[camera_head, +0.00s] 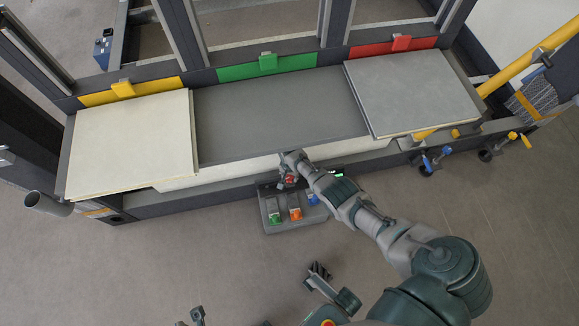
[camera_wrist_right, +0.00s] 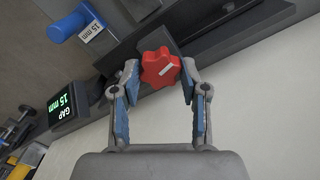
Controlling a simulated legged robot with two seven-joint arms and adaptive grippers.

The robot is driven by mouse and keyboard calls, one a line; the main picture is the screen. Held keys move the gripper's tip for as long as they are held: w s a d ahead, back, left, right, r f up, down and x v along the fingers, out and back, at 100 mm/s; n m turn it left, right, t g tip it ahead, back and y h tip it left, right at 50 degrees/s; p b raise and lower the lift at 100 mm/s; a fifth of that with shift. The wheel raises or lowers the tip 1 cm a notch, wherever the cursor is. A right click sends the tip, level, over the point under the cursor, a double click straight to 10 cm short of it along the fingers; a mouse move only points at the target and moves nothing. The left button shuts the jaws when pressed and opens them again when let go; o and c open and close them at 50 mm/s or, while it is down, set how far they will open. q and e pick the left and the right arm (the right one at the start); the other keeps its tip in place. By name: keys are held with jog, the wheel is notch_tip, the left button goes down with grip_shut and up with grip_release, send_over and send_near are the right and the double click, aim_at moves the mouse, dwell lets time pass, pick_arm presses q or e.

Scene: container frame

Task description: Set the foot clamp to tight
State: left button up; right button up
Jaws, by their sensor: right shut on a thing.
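A red star-shaped knob (camera_wrist_right: 160,68) with a white mark sits between the fingers of my right gripper (camera_wrist_right: 158,84), which is shut on it. In the head view, the gripper (camera_head: 290,167) is at the front edge of the long bench, with the red knob (camera_head: 290,180) just below it. No part is labelled as the foot clamp, and I cannot read a tight setting. A display (camera_wrist_right: 62,105) reads GAP 15 mm. A blue handle (camera_wrist_right: 70,27) has a 15 mm label. A dark fingered part (camera_head: 318,272) low in the picture may be my left gripper; its state is unclear.
A grey box (camera_head: 270,213) with green, orange and blue parts stands below the knob. A cream panel (camera_head: 130,145) and a grey panel (camera_head: 412,92) lie on the frame. Blue and yellow levers (camera_head: 430,160) stick out at the right. The floor in front is mostly clear.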

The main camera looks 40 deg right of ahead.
aim_at(289, 176)
jog(key=shift+w+r, duration=0.25)
jog(key=shift+w, duration=0.1)
jog(key=o, duration=1.1)
jog(key=shift+o, duration=0.2)
jog(key=shift+s+f, duration=0.1)
jog(key=shift+f, duration=0.05)
jog(key=shift+s, duration=0.1)
notch_tip(289, 176, up, 12)
jog(key=shift+d+f, duration=0.1)
jog(key=shift+f, duration=0.05)
